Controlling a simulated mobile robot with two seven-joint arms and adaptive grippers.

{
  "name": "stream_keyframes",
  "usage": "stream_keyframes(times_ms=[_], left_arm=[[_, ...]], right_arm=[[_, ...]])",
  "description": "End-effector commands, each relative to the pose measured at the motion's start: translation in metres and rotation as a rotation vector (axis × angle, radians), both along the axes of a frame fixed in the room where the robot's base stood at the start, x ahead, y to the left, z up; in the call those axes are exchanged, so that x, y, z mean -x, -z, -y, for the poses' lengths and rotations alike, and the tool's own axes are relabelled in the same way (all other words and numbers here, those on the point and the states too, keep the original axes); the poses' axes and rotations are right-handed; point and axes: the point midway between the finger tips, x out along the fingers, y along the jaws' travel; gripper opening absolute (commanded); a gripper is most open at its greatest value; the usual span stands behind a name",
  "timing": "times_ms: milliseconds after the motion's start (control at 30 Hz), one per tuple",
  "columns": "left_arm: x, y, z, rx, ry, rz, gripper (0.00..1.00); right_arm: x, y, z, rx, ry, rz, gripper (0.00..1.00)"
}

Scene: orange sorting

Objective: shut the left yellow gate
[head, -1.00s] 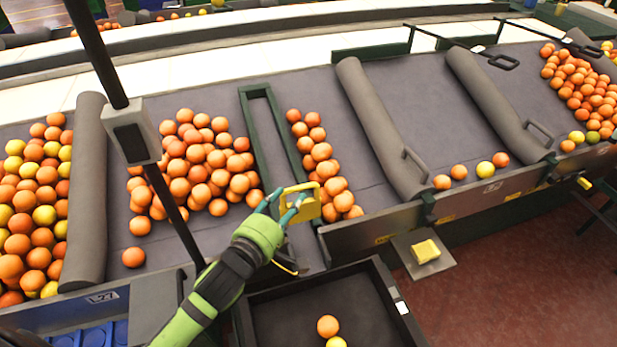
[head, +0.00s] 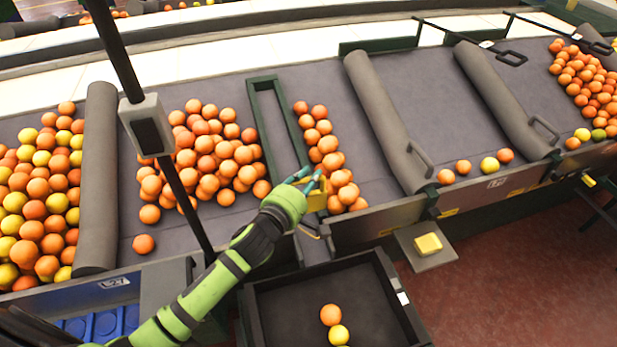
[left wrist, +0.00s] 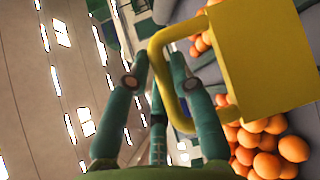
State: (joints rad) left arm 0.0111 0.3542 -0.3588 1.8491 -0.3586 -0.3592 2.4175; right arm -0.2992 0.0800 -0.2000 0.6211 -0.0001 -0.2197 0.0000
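The left yellow gate (head: 318,201) is at the front end of the narrow lane beside the green frame, with oranges just behind and right of it. It fills the upper right of the left wrist view (left wrist: 262,60), with its looped yellow handle (left wrist: 160,92) to the left. My left gripper (head: 305,182) is at the gate. In the left wrist view its teal fingers (left wrist: 157,68) are parted, one outside the loop and one through its opening. A gap shows between them, and a firm grip is not visible. My right gripper is out of view.
Another yellow piece (head: 428,243) lies flat on a small plate to the right. Oranges lie in heaps (head: 215,150) on the sloped grey table, between padded dividers (head: 97,180).

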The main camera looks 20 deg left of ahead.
Motion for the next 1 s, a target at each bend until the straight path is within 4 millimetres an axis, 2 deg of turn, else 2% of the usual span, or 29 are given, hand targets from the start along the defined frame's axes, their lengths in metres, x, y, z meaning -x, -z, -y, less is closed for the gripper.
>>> stream_keyframes(times_ms=[267,500,633,1000], left_arm=[[0.0,0.006,0.0,-0.002,-0.002,-0.002,0.0],[0.001,0.06,0.0,0.002,-0.003,-0.011,0.0],[0.001,0.079,0.0,-0.001,-0.003,-0.009,0.0],[0.001,0.084,-0.001,-0.004,-0.004,-0.012,0.0]], right_arm=[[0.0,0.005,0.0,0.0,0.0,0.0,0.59],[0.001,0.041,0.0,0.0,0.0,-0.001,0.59],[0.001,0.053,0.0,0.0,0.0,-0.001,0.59],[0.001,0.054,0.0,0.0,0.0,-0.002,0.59]])
